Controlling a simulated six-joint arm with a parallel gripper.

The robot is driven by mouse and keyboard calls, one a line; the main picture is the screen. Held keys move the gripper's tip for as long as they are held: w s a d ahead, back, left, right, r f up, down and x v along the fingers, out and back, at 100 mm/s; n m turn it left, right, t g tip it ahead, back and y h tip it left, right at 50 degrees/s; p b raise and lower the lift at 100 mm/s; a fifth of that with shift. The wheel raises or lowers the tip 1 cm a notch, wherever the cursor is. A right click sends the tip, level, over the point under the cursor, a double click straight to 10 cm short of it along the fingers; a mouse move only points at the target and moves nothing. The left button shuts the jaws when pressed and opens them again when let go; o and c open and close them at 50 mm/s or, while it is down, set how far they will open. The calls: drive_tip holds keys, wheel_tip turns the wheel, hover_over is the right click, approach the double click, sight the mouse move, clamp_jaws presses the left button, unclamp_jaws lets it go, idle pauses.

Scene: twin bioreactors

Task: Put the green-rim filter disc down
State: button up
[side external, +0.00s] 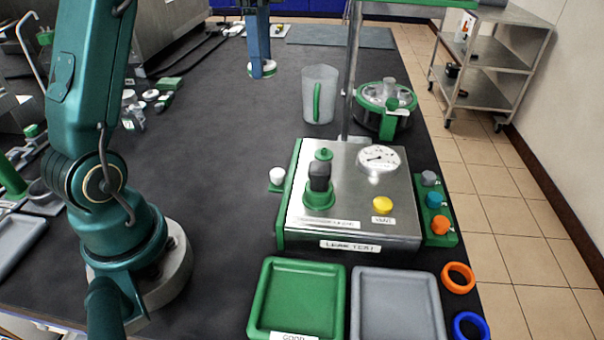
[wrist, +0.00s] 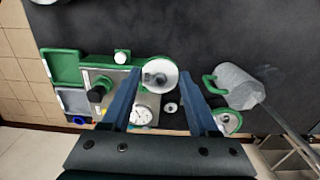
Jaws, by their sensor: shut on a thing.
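My gripper (side external: 262,68) has two blue fingers and hangs above the far middle of the dark bench in the side view. In the wrist view, my gripper (wrist: 160,72) is shut on the green-rim filter disc (wrist: 160,76), a round white disc with a thin green edge, held between the fingertips.
The leak test box (side external: 350,228) carries a gauge and a black-topped knob. In front lie a green tray (side external: 256,300) marked GOOD and a grey tray (side external: 436,310), both empty. A clear jug (side external: 309,95), a pole (side external: 351,70) and a green-lidded vessel (side external: 392,112) stand behind.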

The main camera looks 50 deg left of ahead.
sight(271, 66)
drive_tip(key=shift+r, duration=0.3)
drive_tip(key=shift+w+a+f, duration=0.1)
drive_tip(key=shift+w+f, duration=0.05)
drive_tip(key=shift+w, duration=0.1)
drive_tip(key=d+f+m, duration=0.1)
drive_tip(key=d+f, duration=0.1)
drive_tip(key=f, duration=0.1)
drive_tip(key=shift+d+m, duration=0.1)
drive_tip(key=shift+m, duration=0.3)
drive_tip(key=s+d+f+m, duration=0.2)
drive_tip(key=s+d+f, duration=0.2)
drive_tip(key=d, duration=0.4)
drive_tip(key=s+d+f+m, duration=0.2)
drive_tip(key=s+d+f, duration=0.2)
drive_tip(key=d, duration=0.5)
drive_tip(key=s+d+f+m, duration=0.3)
drive_tip(key=s+d+f, duration=0.2)
drive_tip(key=d, duration=0.3)
drive_tip(key=shift+s+d+f, duration=0.1)
drive_tip(key=shift+s+d, duration=0.05)
drive_tip(key=shift+s, duration=0.1)
drive_tip(key=shift+f, duration=2.05)
drive_tip(key=shift+f, duration=0.15)
